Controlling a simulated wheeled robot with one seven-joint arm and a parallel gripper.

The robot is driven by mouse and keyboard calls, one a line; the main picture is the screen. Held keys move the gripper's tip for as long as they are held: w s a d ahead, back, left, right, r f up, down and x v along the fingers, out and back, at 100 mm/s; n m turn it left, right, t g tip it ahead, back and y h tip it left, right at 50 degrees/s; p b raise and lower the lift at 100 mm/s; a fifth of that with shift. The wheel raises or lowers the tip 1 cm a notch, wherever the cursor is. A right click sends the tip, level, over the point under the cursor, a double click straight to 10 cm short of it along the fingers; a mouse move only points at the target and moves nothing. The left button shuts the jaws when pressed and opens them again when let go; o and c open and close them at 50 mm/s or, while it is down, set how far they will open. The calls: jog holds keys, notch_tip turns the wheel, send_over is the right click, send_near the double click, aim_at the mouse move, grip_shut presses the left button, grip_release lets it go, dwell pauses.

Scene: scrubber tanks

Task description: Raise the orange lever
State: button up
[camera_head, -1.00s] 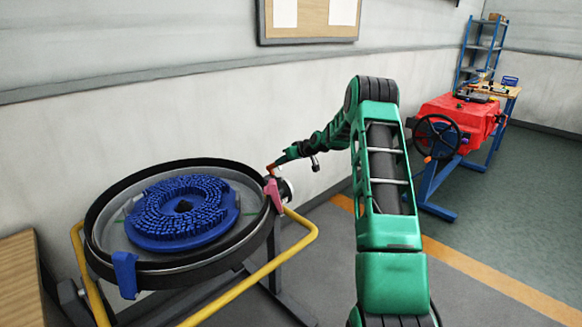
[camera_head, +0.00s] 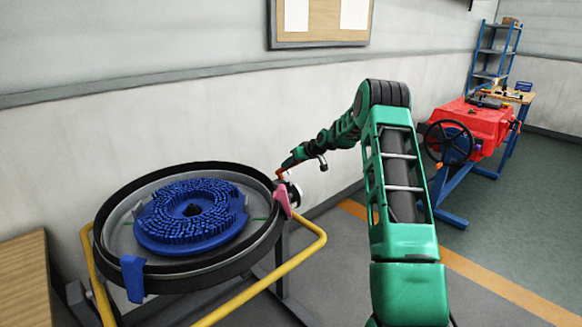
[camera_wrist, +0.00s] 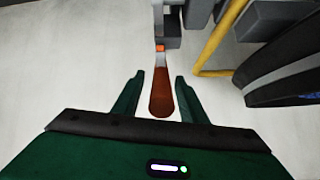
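The orange lever (camera_wrist: 161,92) shows in the wrist view as a long red-orange handle with a bright orange piece at its far end, joined to a grey bracket. In the head view a small part of the lever (camera_head: 281,172) shows at the right side of the round tank. My gripper (camera_wrist: 157,95) is open, with one green finger on each side of the lever's handle. Gaps show between the handle and both fingers, so neither seems to touch it. The handle's rounded end lies between the fingers, towards the palm.
The round tank (camera_head: 105,222) with a blue brush disc (camera_head: 190,215) stands at the left, with pink and blue clips on its rim. A yellow rail (camera_head: 262,285) runs around it. The wall (camera_head: 130,125) is close behind. A red machine with a handwheel stands at right.

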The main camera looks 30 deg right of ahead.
jog(key=v, duration=1)
jog(key=shift+s+r, duration=0.2)
jog(key=shift+s, duration=0.1)
jog(key=shift+d, duration=0.1)
jog(key=s+a+r+m+g+h, duration=0.15)
jog(key=s+a, duration=0.25)
jog(key=s, duration=0.6)
jog(key=s+a+r+g, duration=0.3)
jog(key=s+a, duration=0.1)
jog(key=s, duration=0.5)
jog(key=s+a+r+m+g+h, duration=0.1)
jog(key=s+a+r+g, duration=0.2)
jog(key=s, duration=0.7)
jog(key=s+a+f+m, duration=0.1)
jog(key=s+a, duration=0.2)
jog(key=s, duration=0.6)
jog(key=s+a+f+m+g, duration=0.1)
jog(key=s+a, duration=0.2)
jog(key=s, duration=0.6)
jog(key=s+a+f+m+g, duration=0.1)
jog(key=s+a+m, duration=0.1)
jog(key=s, duration=0.7)
jog(key=shift+s+a+y, duration=0.35)
jog(key=shift+a+y, duration=0.1)
